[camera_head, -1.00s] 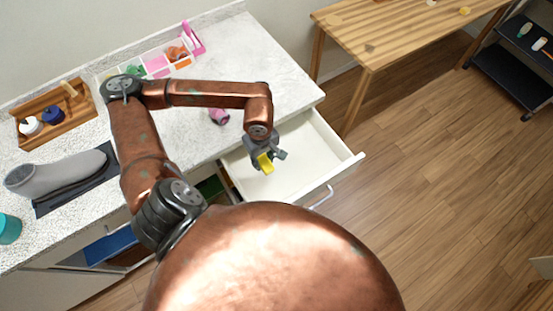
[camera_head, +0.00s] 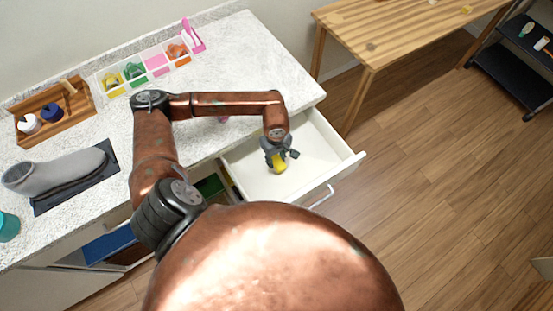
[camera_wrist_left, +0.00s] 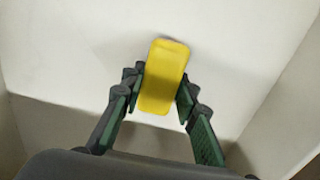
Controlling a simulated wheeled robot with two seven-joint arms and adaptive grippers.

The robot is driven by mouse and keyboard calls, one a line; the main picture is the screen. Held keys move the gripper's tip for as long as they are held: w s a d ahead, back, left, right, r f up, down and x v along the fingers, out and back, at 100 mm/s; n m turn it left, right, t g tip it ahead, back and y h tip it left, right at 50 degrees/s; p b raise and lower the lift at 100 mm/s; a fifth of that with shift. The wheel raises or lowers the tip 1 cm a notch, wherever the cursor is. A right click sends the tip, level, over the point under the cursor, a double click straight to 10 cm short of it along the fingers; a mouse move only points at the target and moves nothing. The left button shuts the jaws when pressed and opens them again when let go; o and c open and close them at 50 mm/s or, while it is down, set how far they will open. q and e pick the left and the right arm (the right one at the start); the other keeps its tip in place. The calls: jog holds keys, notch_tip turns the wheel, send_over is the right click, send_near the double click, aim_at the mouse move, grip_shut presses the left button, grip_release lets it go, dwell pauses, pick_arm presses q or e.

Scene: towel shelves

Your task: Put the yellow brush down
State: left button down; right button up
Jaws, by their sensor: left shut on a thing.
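The yellow brush (camera_head: 279,162) is between the fingers of my left gripper (camera_head: 280,157), inside the open white drawer (camera_head: 312,156). In the left wrist view the brush (camera_wrist_left: 163,76) shows as a yellow block, with the green-padded fingers of the gripper (camera_wrist_left: 160,95) against both its sides. The drawer floor (camera_wrist_left: 235,50) lies behind it. I cannot tell whether the brush touches the floor. My right gripper is not in view.
The drawer walls (camera_head: 338,169) stand around the gripper. On the counter are a divided tray (camera_head: 148,68) with coloured items, a wooden tray (camera_head: 57,113) and a grey boot (camera_head: 55,172) on a dark mat. The drawer floor around the brush looks clear.

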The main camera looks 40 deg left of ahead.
aim_at(276, 159)
pick_arm(q)
jog(key=shift+f, duration=0.15)
jog(key=c, duration=1.5)
grip_release()
notch_tip(276, 159, up, 12)
jog(key=shift+r+p, duration=0.2)
jog(key=shift+p, duration=0.2)
